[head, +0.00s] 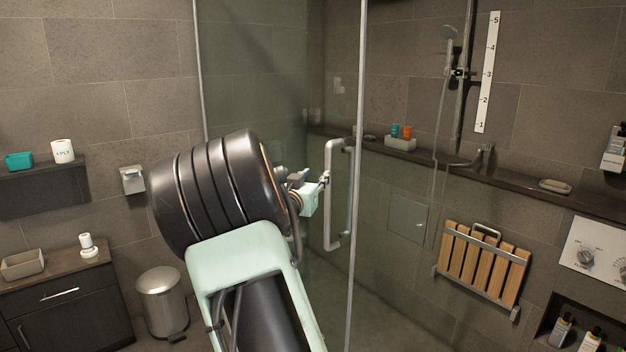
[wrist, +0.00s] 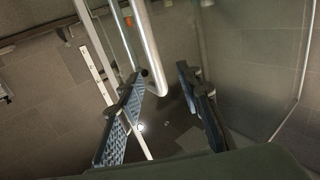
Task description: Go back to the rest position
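My gripper (head: 318,186) is at the shower door's metal handle (head: 334,222) in the head view, mostly hidden behind my arm's dark wrist link. In the wrist view my gripper (wrist: 163,78) has its two padded fingers spread apart. The handle (wrist: 149,48) shows between the fingertips there, with clear space on the right side. I cannot tell whether a finger touches it. Nothing is clamped between the fingers. The glass shower door (head: 280,90) stands just beyond my arm.
A bin (head: 162,303) and a dark cabinet (head: 70,309) stand at the left. Bottles (head: 562,329) sit in a niche at the lower right.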

